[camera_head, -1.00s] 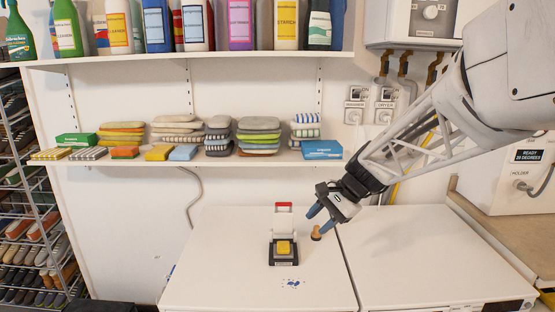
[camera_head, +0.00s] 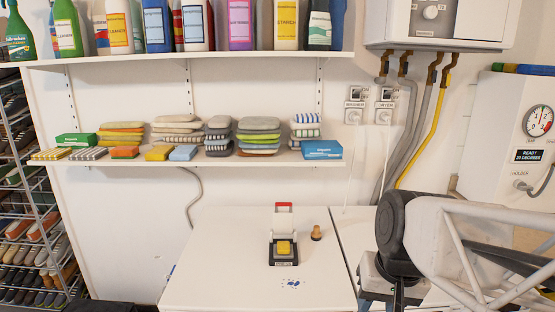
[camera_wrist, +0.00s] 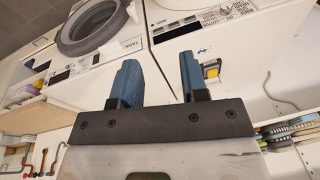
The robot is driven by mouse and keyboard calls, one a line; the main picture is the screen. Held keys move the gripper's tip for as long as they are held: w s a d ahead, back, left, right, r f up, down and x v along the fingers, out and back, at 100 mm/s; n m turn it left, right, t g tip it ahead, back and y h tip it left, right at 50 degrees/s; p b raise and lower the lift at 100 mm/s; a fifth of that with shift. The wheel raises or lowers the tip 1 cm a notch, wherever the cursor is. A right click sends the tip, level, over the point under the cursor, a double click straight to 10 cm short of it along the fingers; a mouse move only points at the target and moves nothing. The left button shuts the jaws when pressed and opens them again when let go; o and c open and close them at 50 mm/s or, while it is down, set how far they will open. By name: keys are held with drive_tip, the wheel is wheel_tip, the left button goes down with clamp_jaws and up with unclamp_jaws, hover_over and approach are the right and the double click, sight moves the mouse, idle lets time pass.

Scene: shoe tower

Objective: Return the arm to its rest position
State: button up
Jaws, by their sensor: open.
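My arm is folded back at the right of the head view, with its dark wrist joint (camera_head: 392,232) low in front of the right white machine top. My gripper (camera_wrist: 160,72) shows in the wrist view with its two blue fingers apart and nothing between them. In the head view the fingers are mostly hidden or cut off at the lower edge, so I cannot make them out clearly.
The small black device with a yellow top (camera_head: 284,249) and red handle stands on the left white machine top (camera_head: 220,270). A small wooden-knobbed piece (camera_head: 317,233) stands beside it. A shelf (camera_head: 230,161) with folded cloths and sponges runs behind. A round machine door (camera_wrist: 92,22) shows in the wrist view.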

drive_tip(key=shift+n+t+h, duration=0.3)
drive_tip(key=shift+n+h, duration=0.3)
drive_tip(key=shift+n, duration=0.1)
drive_tip(key=shift+s+d+f, duration=0.2)
drive_tip(key=shift+s+d, duration=0.05)
drive_tip(key=shift+s, duration=0.45)
drive_tip(key=shift+s+d+f, duration=0.15)
drive_tip(key=shift+s+d, duration=0.15)
drive_tip(key=shift+s, duration=0.45)
drive_tip(key=shift+s+d+f, duration=0.2)
drive_tip(key=shift+s+d, duration=0.05)
drive_tip(key=shift+s, duration=0.45)
